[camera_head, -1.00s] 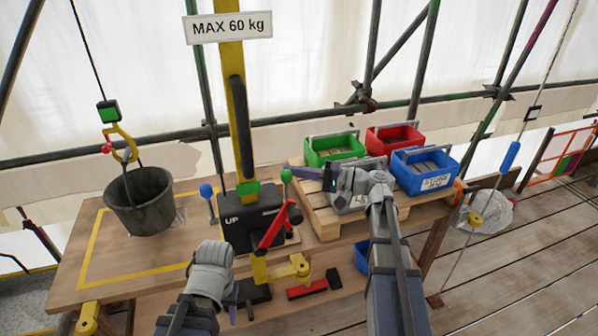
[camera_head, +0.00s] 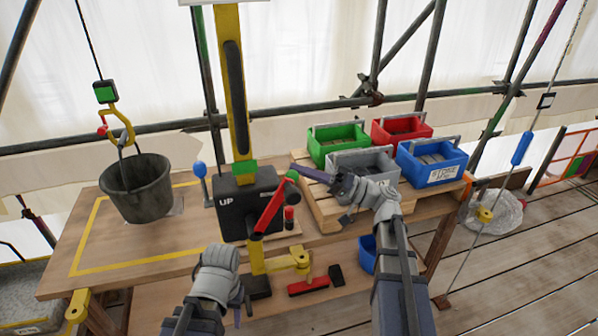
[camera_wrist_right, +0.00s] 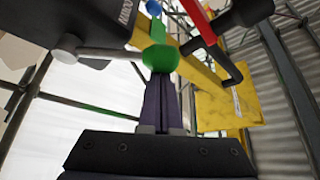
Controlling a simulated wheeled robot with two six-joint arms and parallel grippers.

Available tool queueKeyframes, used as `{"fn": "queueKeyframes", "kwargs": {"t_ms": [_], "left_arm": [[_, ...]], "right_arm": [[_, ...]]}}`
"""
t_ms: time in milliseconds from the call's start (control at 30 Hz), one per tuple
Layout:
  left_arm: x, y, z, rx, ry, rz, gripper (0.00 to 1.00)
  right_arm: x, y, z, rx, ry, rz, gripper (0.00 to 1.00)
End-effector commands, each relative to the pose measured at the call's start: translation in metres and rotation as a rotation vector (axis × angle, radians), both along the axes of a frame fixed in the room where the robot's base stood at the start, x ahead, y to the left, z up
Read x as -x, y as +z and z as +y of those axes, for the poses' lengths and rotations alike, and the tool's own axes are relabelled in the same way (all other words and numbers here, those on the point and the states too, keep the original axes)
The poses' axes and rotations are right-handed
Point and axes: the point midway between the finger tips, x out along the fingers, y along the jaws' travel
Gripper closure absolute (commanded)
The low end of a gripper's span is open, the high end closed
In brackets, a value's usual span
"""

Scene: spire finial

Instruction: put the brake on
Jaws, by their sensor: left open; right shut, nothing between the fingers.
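A black winch box (camera_head: 243,207) marked UP sits on the yellow post (camera_head: 235,110). A lever with a green knob (camera_head: 291,175) is at its right side, and a red handle (camera_head: 270,208) slants across its front. A lever with a blue knob (camera_head: 200,169) stands at its left. My right gripper (camera_head: 300,171) is shut and empty, its purple fingertips at the green knob. The right wrist view shows the fingertips (camera_wrist_right: 162,82) against or just below the green knob (camera_wrist_right: 161,57). My left gripper (camera_head: 239,314) is low in front of the bench, its fingers mostly hidden.
A dark bucket (camera_head: 139,189) hangs from a yellow hook (camera_head: 122,128) over the bench's left. Green (camera_head: 337,144), red (camera_head: 401,131), grey (camera_head: 362,163) and blue (camera_head: 431,162) bins stand on a pallet at right. A brush (camera_head: 310,287) lies on the lower shelf.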

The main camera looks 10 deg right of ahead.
Motion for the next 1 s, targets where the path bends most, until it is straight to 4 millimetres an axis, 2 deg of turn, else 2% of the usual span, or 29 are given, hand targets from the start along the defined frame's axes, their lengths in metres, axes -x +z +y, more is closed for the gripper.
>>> {"fn": "queueKeyframes", "kwargs": {"t_ms": [333, 1000], "left_arm": [[0.000, -0.012, 0.000, 0.000, 0.000, 0.000, 0.50], [0.000, -0.015, 0.000, 0.000, 0.000, 0.000, 0.50]], "right_arm": [[0.017, -0.012, -0.001, 0.000, 0.000, -0.004, 1.00], [0.021, -0.015, -0.001, 0.001, 0.001, -0.002, 1.00]]}}
